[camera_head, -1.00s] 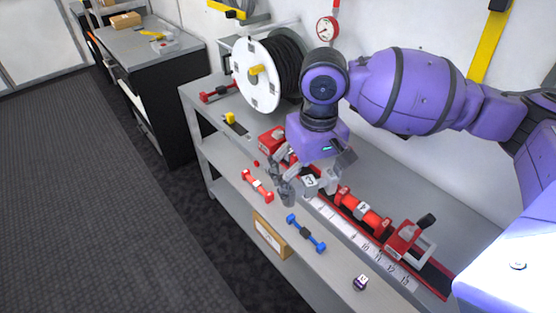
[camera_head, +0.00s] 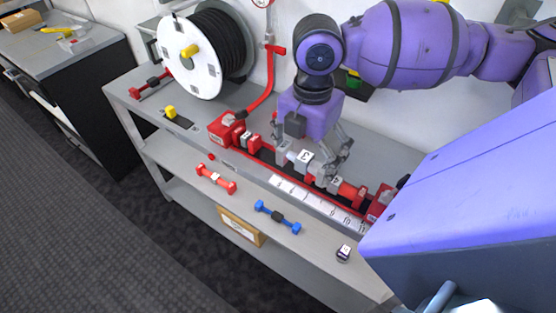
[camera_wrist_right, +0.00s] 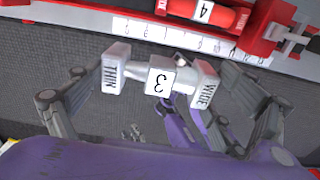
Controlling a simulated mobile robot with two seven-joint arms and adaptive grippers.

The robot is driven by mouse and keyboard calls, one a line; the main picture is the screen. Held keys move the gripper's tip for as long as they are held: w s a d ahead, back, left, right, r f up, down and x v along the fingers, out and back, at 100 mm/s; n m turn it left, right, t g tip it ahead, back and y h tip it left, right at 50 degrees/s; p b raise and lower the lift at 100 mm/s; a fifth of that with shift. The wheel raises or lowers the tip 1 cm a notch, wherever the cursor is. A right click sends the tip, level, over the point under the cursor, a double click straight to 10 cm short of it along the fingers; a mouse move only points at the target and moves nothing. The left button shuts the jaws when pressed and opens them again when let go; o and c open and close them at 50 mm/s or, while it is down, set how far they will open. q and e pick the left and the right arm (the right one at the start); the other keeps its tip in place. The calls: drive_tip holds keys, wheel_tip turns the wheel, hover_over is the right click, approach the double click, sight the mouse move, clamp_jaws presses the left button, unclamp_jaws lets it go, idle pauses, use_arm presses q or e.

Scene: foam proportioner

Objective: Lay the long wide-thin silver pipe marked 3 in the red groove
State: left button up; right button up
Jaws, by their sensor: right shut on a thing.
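My right gripper (camera_head: 312,150) is shut on the silver pipe marked 3 (camera_head: 305,157), holding it roughly lengthwise along the red groove (camera_head: 266,156). In the right wrist view the pipe (camera_wrist_right: 160,80) shows its white 3 label between end blocks reading THIN and WIDE, with gripper fingers on both sides. In the head view the pipe overlaps the groove between a piece near the left red end block and the red pipe marked 4 (camera_head: 347,190). I cannot tell whether it touches the groove. The left gripper is not in view.
A white numbered scale (camera_head: 300,192) runs along the groove's front. A hose reel (camera_head: 200,55) stands at the back left.

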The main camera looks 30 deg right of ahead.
drive_tip(key=w+d+f, duration=0.1)
drive_tip(key=w+f, duration=0.2)
drive_tip(key=w, duration=0.1)
drive_tip(key=w+f+b, duration=0.1)
drive_tip(key=w+f, duration=0.2)
drive_tip(key=w, duration=0.1)
drive_tip(key=w+d+f, duration=0.1)
drive_tip(key=w+f, duration=0.1)
drive_tip(key=w, duration=0.2)
drive_tip(key=shift+w+d+f+b, duration=0.3)
drive_tip(key=shift+f, duration=0.1)
drive_tip(key=shift+w+f, duration=0.3)
drive_tip(key=shift+f, duration=0.1)
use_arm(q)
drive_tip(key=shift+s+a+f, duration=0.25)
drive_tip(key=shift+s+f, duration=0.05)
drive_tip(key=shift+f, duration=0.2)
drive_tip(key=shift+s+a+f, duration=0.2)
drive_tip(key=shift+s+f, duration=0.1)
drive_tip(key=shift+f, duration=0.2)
use_arm(e)
drive_tip(key=shift+w+d+f, duration=0.1)
drive_tip(key=shift+f, duration=0.7)
drive_tip(key=shift+w+d+f, duration=0.1)
drive_tip(key=shift+f, duration=0.7)
drive_tip(key=shift+a+f, duration=0.1)
drive_tip(key=shift+f, duration=0.05)
drive_tip(key=o, duration=1)
drive_tip(key=shift+f, duration=0.1)
